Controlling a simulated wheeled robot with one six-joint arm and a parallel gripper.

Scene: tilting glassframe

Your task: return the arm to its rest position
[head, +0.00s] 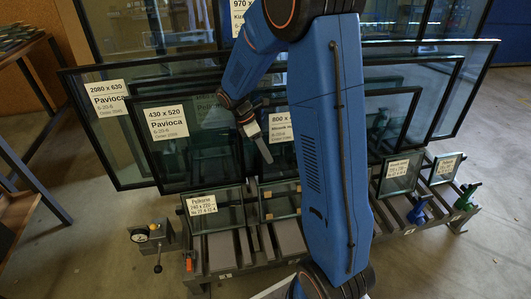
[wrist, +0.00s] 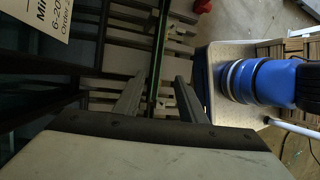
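My blue arm (head: 330,130) reaches up and over the rack, bent at the elbow, across the middle of the head view. My gripper (head: 262,145) hangs in front of the large dark framed panes, tipped downward. In the wrist view the two grey fingers of my gripper (wrist: 157,95) stand apart. A thin green-edged pane (wrist: 159,45) runs between them in that view; I cannot tell how far below the tips it is. I see no finger pressed on it.
Large framed panes (head: 95,130) lean behind a slotted rack (head: 222,262). Small labelled frames (head: 215,222) stand in the rack, with blue and green clamps (head: 418,210) at right. A lever box (head: 152,238) stands at left. Floor at right (head: 500,200) is clear.

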